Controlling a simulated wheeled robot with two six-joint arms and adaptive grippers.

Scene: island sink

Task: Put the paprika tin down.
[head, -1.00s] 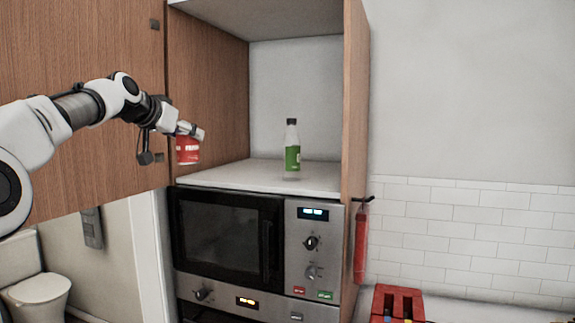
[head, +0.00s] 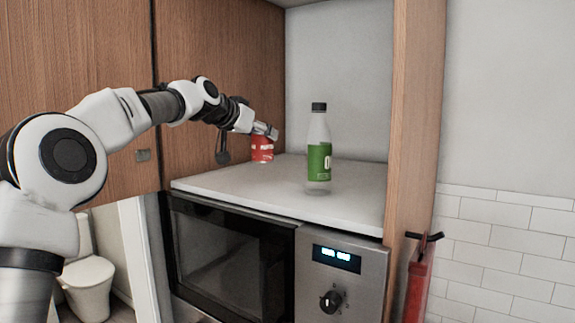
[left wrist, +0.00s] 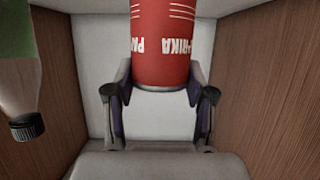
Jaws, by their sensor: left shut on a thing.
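The red paprika tin (head: 262,149) is inside the open cabinet niche, at the left of the white shelf (head: 240,183) above the microwave. My left gripper (head: 266,131) is shut on it, reaching in from the left. In the head view the tin's bottom is at or just above the shelf surface; I cannot tell whether it touches. My right gripper is not in view.
A bottle with a green label and black cap (head: 319,150) stands on the shelf right of the tin, with a gap between. It shows at the left wrist view's left edge (left wrist: 18,75). Wooden cabinet walls (head: 415,110) flank the niche. Shelf front is clear.

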